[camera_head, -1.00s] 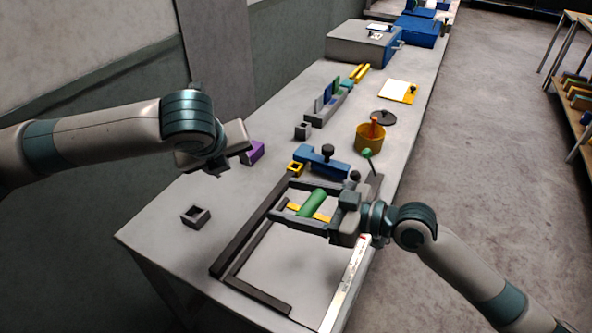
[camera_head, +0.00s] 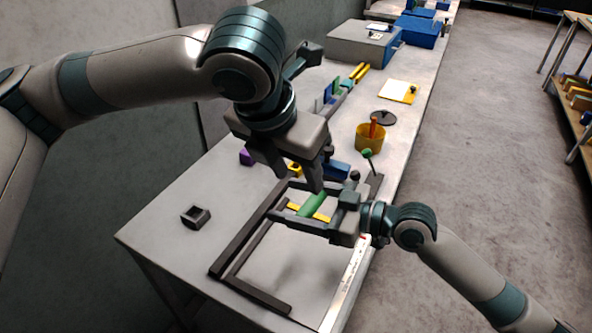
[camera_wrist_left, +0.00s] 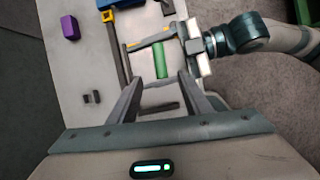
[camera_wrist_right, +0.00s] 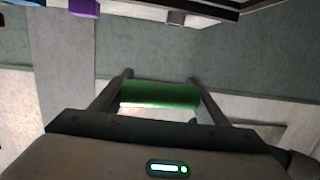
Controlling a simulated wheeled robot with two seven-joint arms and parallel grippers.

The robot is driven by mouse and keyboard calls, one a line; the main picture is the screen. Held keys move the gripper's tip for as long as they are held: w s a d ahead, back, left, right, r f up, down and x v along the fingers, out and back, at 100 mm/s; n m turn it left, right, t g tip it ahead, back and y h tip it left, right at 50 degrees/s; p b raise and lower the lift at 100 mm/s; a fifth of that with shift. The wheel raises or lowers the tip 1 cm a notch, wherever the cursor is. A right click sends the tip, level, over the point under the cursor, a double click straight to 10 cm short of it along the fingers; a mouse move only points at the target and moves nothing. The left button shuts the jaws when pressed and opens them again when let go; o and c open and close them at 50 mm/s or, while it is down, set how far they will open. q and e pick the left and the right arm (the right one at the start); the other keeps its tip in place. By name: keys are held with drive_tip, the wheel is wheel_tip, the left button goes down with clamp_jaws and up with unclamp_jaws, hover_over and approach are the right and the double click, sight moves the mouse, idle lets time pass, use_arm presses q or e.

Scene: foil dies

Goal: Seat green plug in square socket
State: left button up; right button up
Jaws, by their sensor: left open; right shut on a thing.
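The green plug (camera_head: 313,203) is a bar held crosswise between the fingers of my right gripper (camera_head: 290,205), above the table. It spans the jaws in the right wrist view (camera_wrist_right: 160,95). My left gripper (camera_head: 297,180) is open and points down, with its fingertips just above and behind the plug in the head view. In the left wrist view the plug (camera_wrist_left: 161,60) lies beyond and between the open fingers; I see no contact. A dark grey hollow block (camera_head: 196,216), apparently the square socket, sits alone at the table's left; it also shows in the left wrist view (camera_wrist_left: 91,97).
A dark frame (camera_head: 240,241) and a pale ruler strip (camera_head: 345,286) lie on the table under the right gripper. A purple block (camera_head: 246,157), a blue block (camera_head: 336,170) and an orange pot (camera_head: 370,139) stand behind. The front left of the table is clear.

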sight(310, 204)
use_arm(q)
drive_tip(key=shift+x, duration=6)
drive_tip(key=shift+s, duration=0.1)
drive_tip(key=shift+c, duration=0.4)
drive_tip(key=c, duration=1)
clamp_jaws()
use_arm(e)
drive_tip(key=o, duration=1.1)
drive_tip(key=shift+o, duration=0.2)
drive_tip(key=shift+d, duration=0.15)
drive_tip(key=v, duration=1.1)
drive_tip(key=shift+s+d, duration=0.2)
drive_tip(key=shift+d, duration=0.1)
